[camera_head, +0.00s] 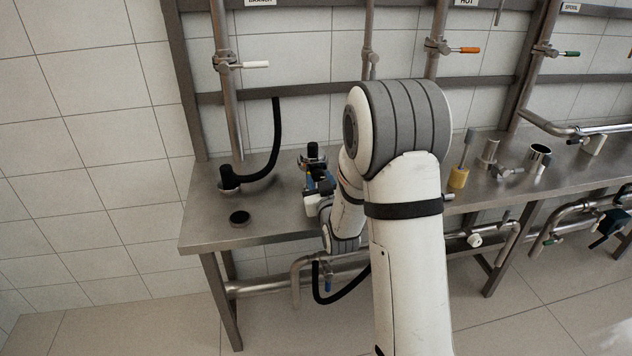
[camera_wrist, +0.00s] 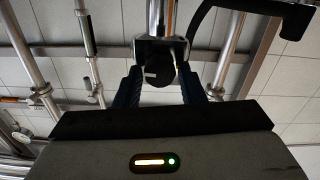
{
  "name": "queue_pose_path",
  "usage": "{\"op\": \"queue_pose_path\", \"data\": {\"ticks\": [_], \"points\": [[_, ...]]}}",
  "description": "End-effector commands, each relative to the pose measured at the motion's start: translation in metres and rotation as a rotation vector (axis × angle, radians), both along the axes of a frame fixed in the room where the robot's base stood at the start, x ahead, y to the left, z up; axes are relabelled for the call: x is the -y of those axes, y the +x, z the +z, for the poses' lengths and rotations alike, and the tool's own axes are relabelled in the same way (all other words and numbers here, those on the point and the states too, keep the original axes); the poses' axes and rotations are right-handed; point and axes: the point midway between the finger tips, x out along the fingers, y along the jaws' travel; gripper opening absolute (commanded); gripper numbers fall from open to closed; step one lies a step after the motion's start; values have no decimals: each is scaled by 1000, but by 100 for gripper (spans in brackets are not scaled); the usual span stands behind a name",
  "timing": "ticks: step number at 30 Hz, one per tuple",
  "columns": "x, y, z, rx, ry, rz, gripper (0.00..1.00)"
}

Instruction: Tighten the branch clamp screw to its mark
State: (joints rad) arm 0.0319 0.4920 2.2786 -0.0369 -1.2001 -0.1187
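In the wrist view, a dark round knob (camera_wrist: 159,73) with a short pale mark on its face sits below a steel pipe and clamp body (camera_wrist: 161,46). It appears to be the clamp screw. My gripper (camera_wrist: 161,82) points at it, with one dark blue finger on each side. Gaps show between the fingers and the knob, so the gripper looks open. In the head view, my gripper (camera_head: 320,187) is low over the left part of the bench, close in front of a black-and-steel fitting (camera_head: 312,157). My arm hides part of this area, and the screw cannot be made out there.
A black hose (camera_head: 276,140) curves down to a fitting on the steel bench (camera_head: 215,205). A black disc (camera_head: 240,217) lies at the bench's left front. Pipes run behind.

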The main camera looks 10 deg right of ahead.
Motion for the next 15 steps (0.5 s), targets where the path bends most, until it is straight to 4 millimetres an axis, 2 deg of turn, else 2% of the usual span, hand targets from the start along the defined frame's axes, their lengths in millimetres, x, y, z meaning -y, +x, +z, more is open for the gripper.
{"op": "queue_pose_path", "data": {"ticks": [1,10,11,12,13,15], "points": [[0,0,0,0,0,0,32],[0,0,0,0,0,-1,7],[-15,0,0,0,0,3,8],[-9,0,0,0,0,2,11],[-7,0,0,0,1,3,7],[-4,0,-1,0,7,4,7]]}}
